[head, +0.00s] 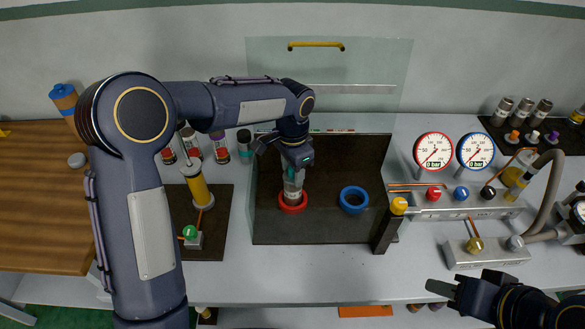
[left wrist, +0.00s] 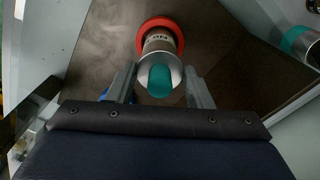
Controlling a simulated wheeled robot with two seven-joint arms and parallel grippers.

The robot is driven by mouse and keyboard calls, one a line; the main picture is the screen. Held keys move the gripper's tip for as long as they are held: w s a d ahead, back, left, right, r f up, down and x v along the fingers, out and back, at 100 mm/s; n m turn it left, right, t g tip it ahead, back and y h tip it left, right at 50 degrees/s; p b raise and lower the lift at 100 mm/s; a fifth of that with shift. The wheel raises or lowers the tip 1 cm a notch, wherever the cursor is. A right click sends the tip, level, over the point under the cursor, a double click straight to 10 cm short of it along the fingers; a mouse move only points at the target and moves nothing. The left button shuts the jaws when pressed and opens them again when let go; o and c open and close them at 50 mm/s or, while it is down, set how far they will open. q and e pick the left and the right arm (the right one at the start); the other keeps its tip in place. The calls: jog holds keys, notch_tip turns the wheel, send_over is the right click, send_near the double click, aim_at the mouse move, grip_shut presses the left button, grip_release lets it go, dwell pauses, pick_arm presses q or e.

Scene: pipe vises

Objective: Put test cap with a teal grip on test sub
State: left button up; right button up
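A silver, labelled cylinder topped by a teal grip (left wrist: 160,80) stands in the red ring (left wrist: 153,27). In the head view the cylinder (head: 292,190) rises from the red ring (head: 292,203). I take the teal-gripped top as the test cap and the part below as the test sub; the join between them is unclear. My left gripper (head: 294,165) is right above. In the left wrist view its open fingers (left wrist: 161,88) stand either side of the grip, with gaps showing. My right gripper (head: 432,296) is at the lower right, apart from everything; its fingers are unclear.
A blue ring (head: 354,199) lies right of the red one on the dark mat (head: 325,232). A dark post with a yellow top (head: 398,206) stands at its right. Two gauges (head: 433,152) and a valve block are farther right. Several bottles (head: 220,147) and a yellow cylinder (head: 198,188) stand left.

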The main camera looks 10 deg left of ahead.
pick_arm(q)
jog(key=o, duration=0.5)
notch_tip(320, 180, up, 8)
jog(key=shift+f+b, duration=0.15)
jog(key=shift+b, duration=0.15)
dwell(0.4)
